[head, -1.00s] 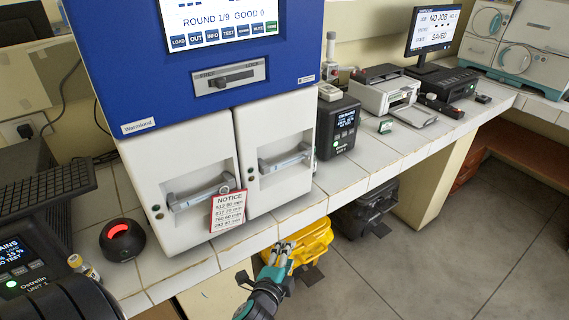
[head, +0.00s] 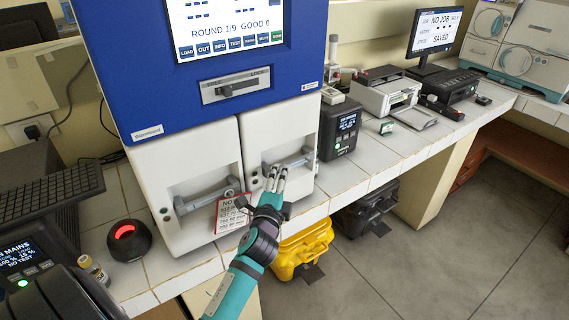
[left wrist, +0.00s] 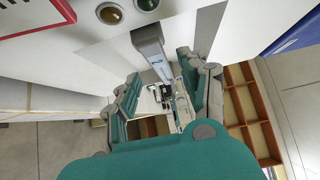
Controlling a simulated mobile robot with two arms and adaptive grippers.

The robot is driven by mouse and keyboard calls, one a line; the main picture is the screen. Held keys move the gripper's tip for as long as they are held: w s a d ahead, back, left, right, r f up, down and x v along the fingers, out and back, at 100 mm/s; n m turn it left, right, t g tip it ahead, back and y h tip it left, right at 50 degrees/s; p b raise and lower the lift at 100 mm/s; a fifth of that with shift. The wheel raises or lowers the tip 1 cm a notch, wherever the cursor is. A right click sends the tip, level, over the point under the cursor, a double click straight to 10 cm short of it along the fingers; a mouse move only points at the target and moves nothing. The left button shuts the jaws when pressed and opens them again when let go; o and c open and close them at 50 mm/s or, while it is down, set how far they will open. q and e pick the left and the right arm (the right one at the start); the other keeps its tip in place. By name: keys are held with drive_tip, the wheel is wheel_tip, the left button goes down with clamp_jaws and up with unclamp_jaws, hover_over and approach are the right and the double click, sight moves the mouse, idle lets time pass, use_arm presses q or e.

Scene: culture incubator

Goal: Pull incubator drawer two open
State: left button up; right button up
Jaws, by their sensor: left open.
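The incubator (head: 190,95) has a blue upper body and two white drawers side by side. The left drawer (head: 190,160) and right drawer (head: 275,125) both look shut, each with a grey bar handle in a recess. In the left wrist view the handle bar (left wrist: 150,48) extends toward the space between the open fingers (left wrist: 160,95); contact cannot be told. My right gripper is out of view.
A red-edged notice card (head: 232,217) hangs by the left drawer, partly behind my left arm. A slider panel (head: 235,86) marked FREE and LOCK sits above the drawers. A round black device (head: 127,240) stands left; a yellow case (head: 303,250) lies below the counter.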

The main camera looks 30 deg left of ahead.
use_arm(q)
drive_tip(key=x, duration=0.5)
drive_tip(key=shift+w+p, duration=0.2)
drive_tip(key=shift+p, duration=0.1)
clamp_jaws()
